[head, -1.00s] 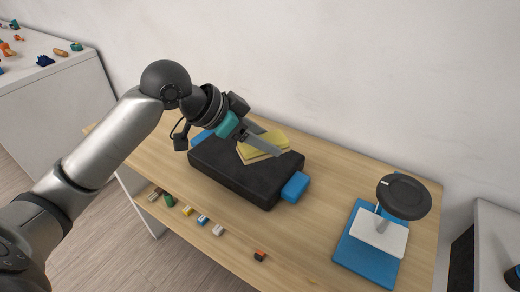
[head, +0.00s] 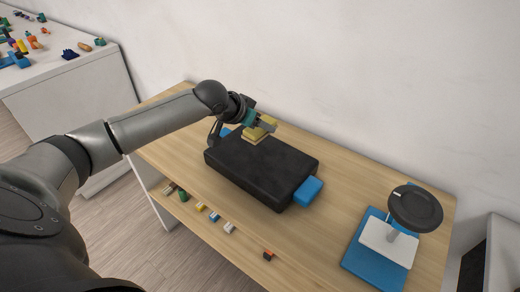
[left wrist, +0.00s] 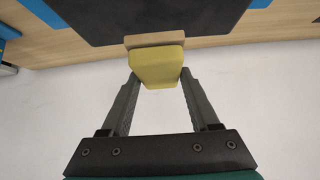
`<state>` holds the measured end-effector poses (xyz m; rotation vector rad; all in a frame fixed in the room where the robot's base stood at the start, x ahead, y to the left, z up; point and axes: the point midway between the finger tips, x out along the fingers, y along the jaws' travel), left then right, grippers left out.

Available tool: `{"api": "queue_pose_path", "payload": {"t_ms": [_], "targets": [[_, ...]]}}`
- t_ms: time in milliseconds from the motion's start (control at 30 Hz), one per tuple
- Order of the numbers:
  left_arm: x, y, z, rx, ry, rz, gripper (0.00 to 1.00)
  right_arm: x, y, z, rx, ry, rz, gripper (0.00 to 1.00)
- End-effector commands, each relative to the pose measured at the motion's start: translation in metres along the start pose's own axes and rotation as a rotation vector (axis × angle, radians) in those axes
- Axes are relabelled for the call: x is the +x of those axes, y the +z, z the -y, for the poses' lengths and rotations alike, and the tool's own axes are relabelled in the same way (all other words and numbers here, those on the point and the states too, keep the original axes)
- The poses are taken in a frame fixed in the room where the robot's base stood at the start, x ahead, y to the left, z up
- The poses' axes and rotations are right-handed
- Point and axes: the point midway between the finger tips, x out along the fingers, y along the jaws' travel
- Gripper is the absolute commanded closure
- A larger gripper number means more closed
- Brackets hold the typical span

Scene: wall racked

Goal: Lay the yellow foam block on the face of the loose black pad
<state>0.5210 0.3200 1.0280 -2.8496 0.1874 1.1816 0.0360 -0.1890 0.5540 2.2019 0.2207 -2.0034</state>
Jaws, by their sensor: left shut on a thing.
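The yellow foam block (head: 258,132), with a tan layer on one side, is held tilted at the back edge of the black pad (head: 250,173). The pad is a large dark slab lying on the wooden table, with blue parts showing at both ends. My left gripper (head: 266,124) is shut on the block. In the left wrist view the block (left wrist: 158,68) sits between the fingertips, and the pad (left wrist: 160,20) lies beyond it. I cannot tell whether the block touches the pad. My right gripper is not in view.
A round black disc (head: 415,208) stands on a white plate (head: 388,243) over a blue mat (head: 372,262) at the table's right. Small blocks lie on a lower shelf (head: 245,243) in front. A wall rises behind.

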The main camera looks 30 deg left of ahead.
Motion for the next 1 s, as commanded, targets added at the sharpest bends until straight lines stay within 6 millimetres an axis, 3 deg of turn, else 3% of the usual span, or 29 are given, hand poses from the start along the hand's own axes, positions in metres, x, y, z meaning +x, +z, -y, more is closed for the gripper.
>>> {"api": "queue_pose_path", "payload": {"t_ms": [100,367,600,1000], "targets": [[0.019,0.019,0.000,-0.001,0.000,0.001,0.94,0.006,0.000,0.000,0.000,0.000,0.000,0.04],[0.033,0.033,0.000,0.000,0.001,0.000,0.94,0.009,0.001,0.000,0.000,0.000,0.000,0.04],[0.058,0.058,0.000,-0.001,0.001,0.001,0.94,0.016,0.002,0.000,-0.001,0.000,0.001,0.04],[0.062,0.061,0.000,0.000,0.001,0.000,0.94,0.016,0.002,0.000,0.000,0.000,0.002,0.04]]}}
